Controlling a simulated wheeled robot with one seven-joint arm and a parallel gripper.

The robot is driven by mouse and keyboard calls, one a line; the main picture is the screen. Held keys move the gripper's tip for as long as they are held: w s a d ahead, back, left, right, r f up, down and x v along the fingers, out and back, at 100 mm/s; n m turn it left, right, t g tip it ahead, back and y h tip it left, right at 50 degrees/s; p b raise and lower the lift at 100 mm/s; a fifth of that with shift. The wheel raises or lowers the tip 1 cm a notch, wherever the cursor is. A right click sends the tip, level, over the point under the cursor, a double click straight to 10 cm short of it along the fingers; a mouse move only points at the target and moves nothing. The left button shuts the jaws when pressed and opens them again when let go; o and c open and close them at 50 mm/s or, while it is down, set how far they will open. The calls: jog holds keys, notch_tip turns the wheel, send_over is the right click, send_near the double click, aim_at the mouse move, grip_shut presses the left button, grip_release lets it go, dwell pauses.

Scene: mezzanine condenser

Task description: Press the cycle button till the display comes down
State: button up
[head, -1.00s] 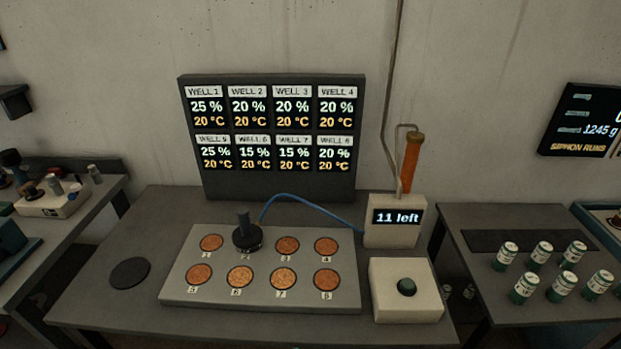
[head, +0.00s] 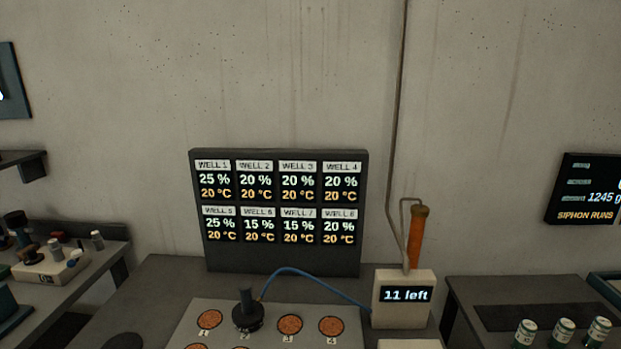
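No button shows now; only the pale top edge of a box (head: 410,344) is visible at the bottom of the head view, and the dark green button seen on it earlier is below the picture. The dark display board (head: 283,263) stands upright at the back of the table. It reads 25 % for wells 1 and 5, 20 % for wells 2, 3, 4 and 8, and 15 % for wells 6 and 7, all at 20 °C. A small counter box (head: 403,315) reads "11 left". My gripper is not in view.
A pale plate (head: 272,316) with numbered copper discs carries a black knobbed piece (head: 247,313) at well 2, with a blue hose (head: 315,276) to the counter box. An orange-handled tool (head: 417,235) stands behind that box. Side tables hold a device at left and green-white cans (head: 562,333) at right.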

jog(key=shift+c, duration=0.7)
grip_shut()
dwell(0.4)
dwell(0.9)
